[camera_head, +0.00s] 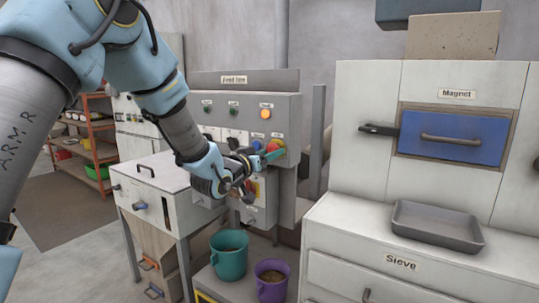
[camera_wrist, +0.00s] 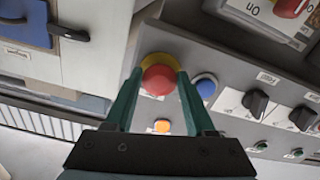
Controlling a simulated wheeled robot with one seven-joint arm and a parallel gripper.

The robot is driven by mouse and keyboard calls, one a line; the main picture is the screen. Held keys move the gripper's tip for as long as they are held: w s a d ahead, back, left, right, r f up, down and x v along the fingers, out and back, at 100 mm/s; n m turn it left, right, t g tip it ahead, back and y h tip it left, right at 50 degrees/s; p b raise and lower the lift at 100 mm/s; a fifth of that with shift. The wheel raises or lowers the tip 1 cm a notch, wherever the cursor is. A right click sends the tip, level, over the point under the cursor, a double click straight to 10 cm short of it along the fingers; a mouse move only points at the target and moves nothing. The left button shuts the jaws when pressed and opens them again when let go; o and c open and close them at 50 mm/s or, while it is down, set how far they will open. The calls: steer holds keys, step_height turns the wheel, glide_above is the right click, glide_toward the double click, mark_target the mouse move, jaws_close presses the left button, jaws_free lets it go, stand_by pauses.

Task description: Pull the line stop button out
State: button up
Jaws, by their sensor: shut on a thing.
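The line stop button is a red mushroom head (camera_wrist: 158,80) on a yellow collar (camera_wrist: 160,60), on the grey control panel (camera_wrist: 225,65). In the wrist view my gripper (camera_wrist: 157,84) has its two green fingers on either side of the red head, shut on it. In the head view my gripper (camera_head: 272,154) reaches the right side of the panel (camera_head: 215,104), and the button shows there only in part behind the fingers. A label on the button cannot be made out.
A blue button (camera_wrist: 205,87) and an orange lamp (camera_wrist: 162,126) sit close to the fingers. Black rotary knobs (camera_wrist: 255,101) are farther right. Below the panel stand a teal bucket (camera_head: 229,256) and a purple bucket (camera_head: 271,282). A white cabinet with a blue drawer (camera_head: 452,137) is at right.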

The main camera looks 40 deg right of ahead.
jaws_close()
steer(key=shift+a+f+b, duration=0.1)
steer(key=shift+a+b, duration=0.05)
steer(key=shift+b, duration=0.2)
steer(key=shift+s+a+b, duration=0.1)
steer(key=shift+a+b, duration=0.3)
steer(key=shift+b, duration=0.25)
steer(key=o, duration=1.2)
jaws_free()
steer(key=shift+a, duration=0.1)
